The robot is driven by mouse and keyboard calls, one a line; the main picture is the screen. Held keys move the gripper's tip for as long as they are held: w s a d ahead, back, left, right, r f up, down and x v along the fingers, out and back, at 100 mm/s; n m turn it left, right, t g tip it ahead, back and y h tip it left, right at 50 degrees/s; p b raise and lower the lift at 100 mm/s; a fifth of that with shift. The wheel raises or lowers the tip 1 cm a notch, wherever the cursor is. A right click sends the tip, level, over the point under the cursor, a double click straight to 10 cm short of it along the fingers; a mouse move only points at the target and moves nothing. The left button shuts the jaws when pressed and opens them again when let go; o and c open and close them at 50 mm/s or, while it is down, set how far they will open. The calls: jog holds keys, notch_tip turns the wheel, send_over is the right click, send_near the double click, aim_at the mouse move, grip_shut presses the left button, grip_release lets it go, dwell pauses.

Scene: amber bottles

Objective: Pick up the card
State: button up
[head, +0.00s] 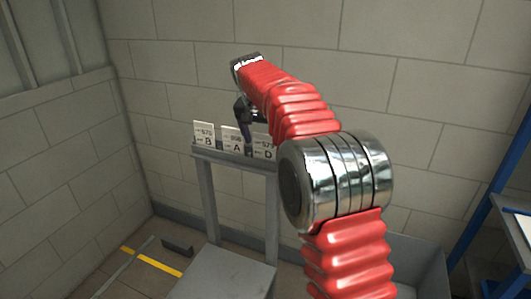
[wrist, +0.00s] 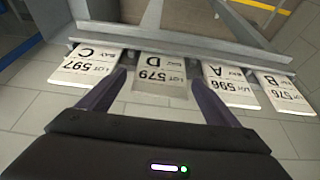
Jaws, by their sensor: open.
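Several white cards stand in a row on a grey stand, each with a large letter and a number. In the wrist view, upside down, they are card C (wrist: 84,66), card D (wrist: 153,66), card A (wrist: 229,84) and card B (wrist: 284,92). In the head view I see card B (head: 204,135), card A (head: 236,139) and card D (head: 264,146); card C is hidden behind my arm. My gripper (wrist: 158,80) is open and empty. Its fingers appear on either side of card D in the wrist view; I cannot tell whether they touch it.
The grey stand (head: 203,190) has a narrow top rail and a low step (head: 225,275). A block wall (head: 170,60) rises behind it. A dark block (head: 177,247) and a yellow floor line (head: 160,264) lie at left. A blue frame (head: 480,225) stands at right.

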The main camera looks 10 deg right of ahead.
jog(key=shift+c, duration=0.6)
jog(key=c, duration=1)
jog(key=shift+r, duration=5)
